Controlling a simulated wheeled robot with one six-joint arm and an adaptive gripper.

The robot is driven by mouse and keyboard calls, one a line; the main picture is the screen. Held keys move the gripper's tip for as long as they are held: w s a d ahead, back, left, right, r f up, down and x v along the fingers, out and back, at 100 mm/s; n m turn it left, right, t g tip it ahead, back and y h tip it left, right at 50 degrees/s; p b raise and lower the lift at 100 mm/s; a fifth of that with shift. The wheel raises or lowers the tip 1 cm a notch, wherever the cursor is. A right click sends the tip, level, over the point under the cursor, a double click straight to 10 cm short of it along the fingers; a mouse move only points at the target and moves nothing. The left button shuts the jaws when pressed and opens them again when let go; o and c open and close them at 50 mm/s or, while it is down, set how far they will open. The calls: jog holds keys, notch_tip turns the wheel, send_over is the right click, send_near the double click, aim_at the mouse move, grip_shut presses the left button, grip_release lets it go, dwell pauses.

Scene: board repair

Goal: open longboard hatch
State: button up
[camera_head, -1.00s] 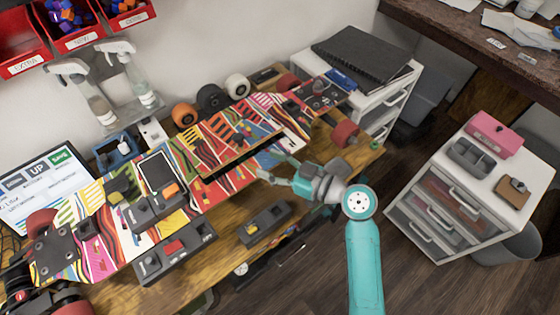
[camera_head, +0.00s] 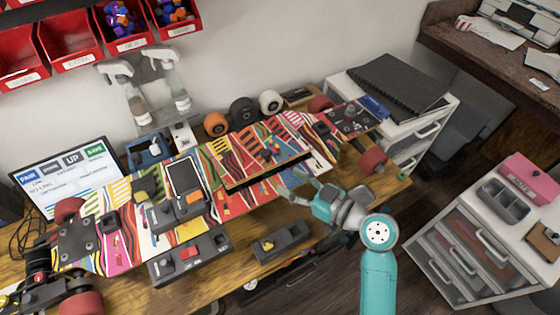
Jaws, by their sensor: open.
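The longboard (camera_head: 140,225) lies upside down across the workbench, its colourful striped underside facing up and its wheels showing at both ends. Its hatch (camera_head: 262,148) is a patterned panel right of the board's middle. A dark gap runs along the panel's near edge, so that edge appears raised; how far it is open I cannot tell. My gripper (camera_head: 294,187) is open and empty, with its fingers just in front of the hatch's near edge. Whether a finger touches the panel I cannot tell.
Black control boxes (camera_head: 188,260) and (camera_head: 282,240) stand along the bench's front. A phone-like device (camera_head: 184,178) lies on the board. Loose wheels (camera_head: 243,110) and spray bottles (camera_head: 176,85) stand behind. White drawers (camera_head: 425,128) stand at the right, with floor between the furniture.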

aim_at(268, 154)
jog(key=shift+s+a+r+m+t+h, duration=0.95)
jog(key=shift+r+m+h, duration=1.15)
jog(key=shift+r+h, duration=1.05)
jog(key=x, duration=1)
jog(key=shift+w+a+r, duration=0.1)
jog(key=shift+w+r, duration=0.1)
jog(key=shift+w, duration=0.3)
grip_shut()
